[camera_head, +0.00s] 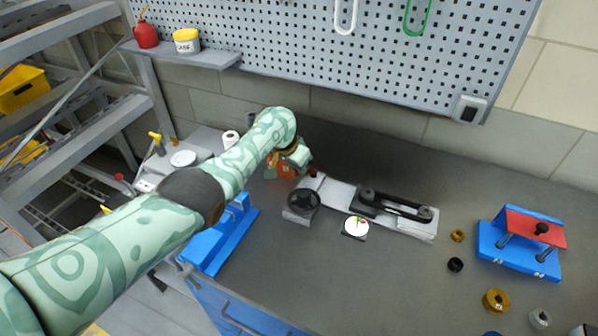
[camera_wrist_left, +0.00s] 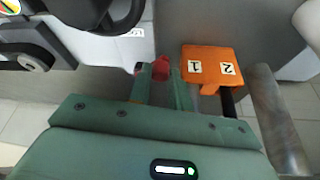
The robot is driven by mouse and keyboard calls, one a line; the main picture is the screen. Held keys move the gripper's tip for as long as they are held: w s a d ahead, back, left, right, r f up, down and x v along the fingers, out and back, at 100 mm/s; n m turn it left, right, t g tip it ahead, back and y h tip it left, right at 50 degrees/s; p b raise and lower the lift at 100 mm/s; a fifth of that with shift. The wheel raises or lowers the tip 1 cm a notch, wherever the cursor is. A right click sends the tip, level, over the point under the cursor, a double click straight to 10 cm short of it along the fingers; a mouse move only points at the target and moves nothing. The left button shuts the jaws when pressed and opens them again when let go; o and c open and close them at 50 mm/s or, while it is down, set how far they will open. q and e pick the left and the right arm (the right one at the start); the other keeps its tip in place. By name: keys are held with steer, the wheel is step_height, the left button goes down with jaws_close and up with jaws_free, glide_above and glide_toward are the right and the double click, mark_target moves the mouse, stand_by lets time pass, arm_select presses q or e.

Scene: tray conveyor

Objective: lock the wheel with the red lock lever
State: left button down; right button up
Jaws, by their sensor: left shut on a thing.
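My left gripper (camera_head: 303,160) is at the back of the bench, just beyond the left end of the grey conveyor. In the left wrist view, the fingertips (camera_wrist_left: 163,84) are shut on the red knob (camera_wrist_left: 160,68) of what looks like the lock lever. Most of the lever is hidden by the fingers. The black handwheel (camera_head: 303,202) is on a grey block nearer me and also shows in the left wrist view (camera_wrist_left: 124,14). Whether the wheel is locked cannot be told. My right gripper is not in view.
An orange block (camera_wrist_left: 212,66) marked 1 and 2 is close beside the fingers. The conveyor (camera_head: 422,229) carries a black belt unit, with a white dial (camera_head: 355,226) in front.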

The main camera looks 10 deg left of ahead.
arm_select(q)
steer(key=shift+w+a+f+m+b, duration=0.1)
steer(key=shift+w+a+m+b, duration=0.15)
steer(key=shift+m+b, duration=0.4)
steer(key=shift+g, duration=0.3)
steer(key=c, duration=1.3)
jaws_free()
steer(key=shift+c, duration=0.2)
steer(key=shift+o, duration=0.2)
steer(key=shift+d, duration=0.1)
steer(key=shift+w+r, duration=0.1)
steer(key=shift+r, duration=0.15)
